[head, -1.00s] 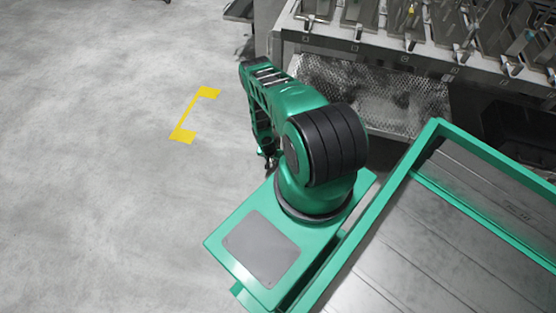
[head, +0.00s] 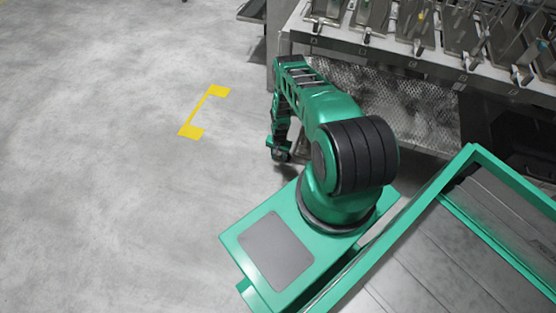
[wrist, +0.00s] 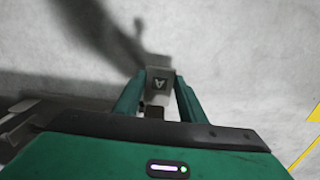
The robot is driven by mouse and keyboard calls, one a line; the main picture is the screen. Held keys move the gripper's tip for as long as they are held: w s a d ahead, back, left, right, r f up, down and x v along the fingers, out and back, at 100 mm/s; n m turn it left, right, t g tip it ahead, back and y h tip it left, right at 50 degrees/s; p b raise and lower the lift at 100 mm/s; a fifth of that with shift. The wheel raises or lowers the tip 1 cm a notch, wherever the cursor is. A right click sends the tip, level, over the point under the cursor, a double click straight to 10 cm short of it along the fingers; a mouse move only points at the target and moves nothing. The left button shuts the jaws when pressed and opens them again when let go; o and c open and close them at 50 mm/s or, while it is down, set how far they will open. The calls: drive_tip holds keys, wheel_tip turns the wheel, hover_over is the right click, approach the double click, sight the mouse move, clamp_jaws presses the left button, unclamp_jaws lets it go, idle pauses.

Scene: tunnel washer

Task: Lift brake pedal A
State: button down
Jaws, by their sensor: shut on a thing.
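Brake pedal A (wrist: 159,83) shows in the wrist view as a small grey block with a dark square bearing the letter A. My gripper (wrist: 159,76) has its two green fingers on either side of the block and is shut on it. Below the block, between the fingers, is a small brown-dark part. In the head view my gripper (head: 281,156) hangs at the end of my green arm, left of the machine and above the floor. The pedal is too small to make out there.
A machine with a row of metal pedals (head: 414,24) stands at the top right, with a perforated metal panel (head: 415,105) below. A yellow floor mark (head: 205,112) lies left of my arm. The grey floor (head: 100,200) on the left is clear.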

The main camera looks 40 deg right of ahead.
sight(279, 159)
drive_tip(key=c, duration=1.1)
unclamp_jaws()
drive_tip(key=shift+s+d, duration=0.15)
drive_tip(key=shift+d, duration=0.15)
drive_tip(key=shift+a, duration=0.15)
drive_tip(key=shift+r, duration=0.1)
drive_tip(key=shift+w+r, duration=0.2)
drive_tip(key=shift+r, duration=0.05)
wheel_tip(279, 159, up, 10)
drive_tip(key=shift+r, duration=0.1)
